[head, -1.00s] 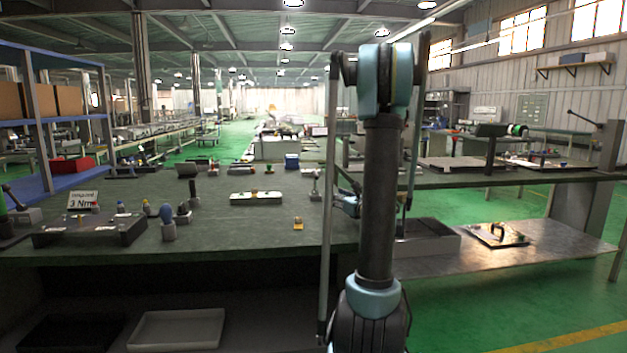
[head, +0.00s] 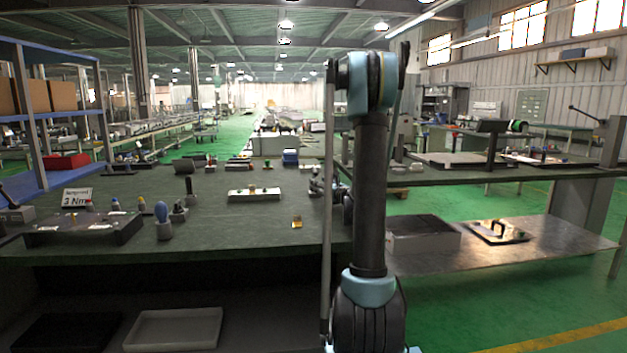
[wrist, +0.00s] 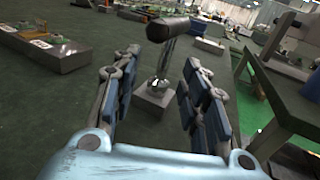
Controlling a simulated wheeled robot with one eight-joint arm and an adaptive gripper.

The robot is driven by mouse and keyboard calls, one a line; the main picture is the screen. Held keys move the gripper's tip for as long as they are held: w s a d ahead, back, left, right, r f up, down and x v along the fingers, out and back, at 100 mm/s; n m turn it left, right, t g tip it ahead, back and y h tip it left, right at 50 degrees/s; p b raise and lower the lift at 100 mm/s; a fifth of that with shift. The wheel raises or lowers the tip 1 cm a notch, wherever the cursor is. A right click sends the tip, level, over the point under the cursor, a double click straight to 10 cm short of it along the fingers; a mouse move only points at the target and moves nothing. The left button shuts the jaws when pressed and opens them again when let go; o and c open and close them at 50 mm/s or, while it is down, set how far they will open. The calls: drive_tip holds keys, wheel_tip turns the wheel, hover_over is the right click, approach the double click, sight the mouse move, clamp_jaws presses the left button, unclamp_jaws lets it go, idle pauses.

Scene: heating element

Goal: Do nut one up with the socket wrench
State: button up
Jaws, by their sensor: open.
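My gripper (wrist: 160,68) is open in the wrist view, with one finger on each side of the picture. Beyond and between the fingertips stands a tool that looks like the socket wrench (wrist: 168,30), with a dark thick handle on top and a metal shaft. Its lower end is at a grey block (wrist: 155,99) on the bench. Nut one cannot be told apart.
A small yellow-topped piece (head: 297,223) lies on the bench (head: 250,238). At left are a dark fixture plate (head: 75,236), several upright screwdriver-like tools and a 3 Nm sign (head: 76,198). A metal shelf (head: 560,240) is at right. The bench front is mostly clear.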

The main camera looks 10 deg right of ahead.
drive_tip(key=shift+d+x, duration=0.15)
drive_tip(key=shift+x, duration=1.35)
drive_tip(key=shift+d+x, duration=0.1)
drive_tip(key=shift+x, duration=1.35)
drive_tip(key=shift+f, duration=0.1)
clamp_jaws()
